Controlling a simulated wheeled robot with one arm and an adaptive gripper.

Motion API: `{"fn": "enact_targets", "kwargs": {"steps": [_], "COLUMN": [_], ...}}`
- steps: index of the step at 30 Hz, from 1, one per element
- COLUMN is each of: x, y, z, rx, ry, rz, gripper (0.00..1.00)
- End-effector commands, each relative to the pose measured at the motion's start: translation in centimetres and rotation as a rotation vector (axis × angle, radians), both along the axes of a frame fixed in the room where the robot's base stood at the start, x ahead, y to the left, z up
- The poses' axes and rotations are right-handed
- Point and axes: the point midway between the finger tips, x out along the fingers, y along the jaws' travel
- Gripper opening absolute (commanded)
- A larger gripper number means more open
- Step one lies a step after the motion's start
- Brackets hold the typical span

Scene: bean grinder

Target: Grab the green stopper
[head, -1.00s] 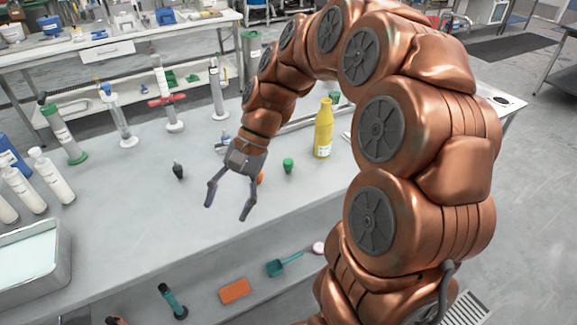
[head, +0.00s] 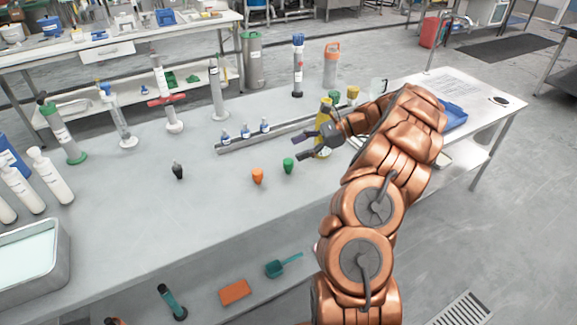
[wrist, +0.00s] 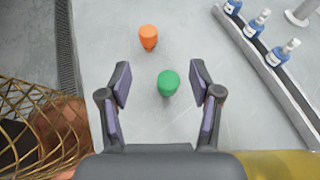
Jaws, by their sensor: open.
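The green stopper (head: 288,165) stands on the grey bench top, just right of an orange stopper (head: 257,176). In the wrist view the green stopper (wrist: 168,83) is a little beyond the fingertips, roughly midway between them. My gripper (head: 299,147) is open and empty, above the bench and beside the yellow bottle in the head view. Both fingers of my gripper (wrist: 160,82) are spread wide in the wrist view. The orange stopper (wrist: 148,38) lies farther ahead and slightly left there. Nothing hides the green stopper.
The yellow bottle (head: 323,154) stands close to my gripper, partly covered by it. A black stopper (head: 178,171) stands farther left. The bench between the stoppers and its front edge is clear.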

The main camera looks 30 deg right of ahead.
Motion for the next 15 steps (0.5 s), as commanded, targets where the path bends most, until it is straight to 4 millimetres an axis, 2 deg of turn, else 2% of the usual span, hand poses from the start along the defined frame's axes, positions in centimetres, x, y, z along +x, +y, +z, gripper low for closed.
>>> {"fn": "enact_targets", "kwargs": {"steps": [1,3,6,10,15], "x": [-0.2,-0.5,-0.7,-0.6,0.1], "y": [-1.4,-2.8,-4.0,-4.1,-2.8], "z": [-1.0,-1.6,-2.1,-2.5,-3.0], "rx": [0.017,0.033,0.046,0.053,0.056], "ry": [0.017,0.03,0.04,0.046,0.047], "rz": [-0.036,-0.07,-0.101,-0.113,-0.111], "gripper": [0.64,0.64,0.64,0.64,0.64]}}
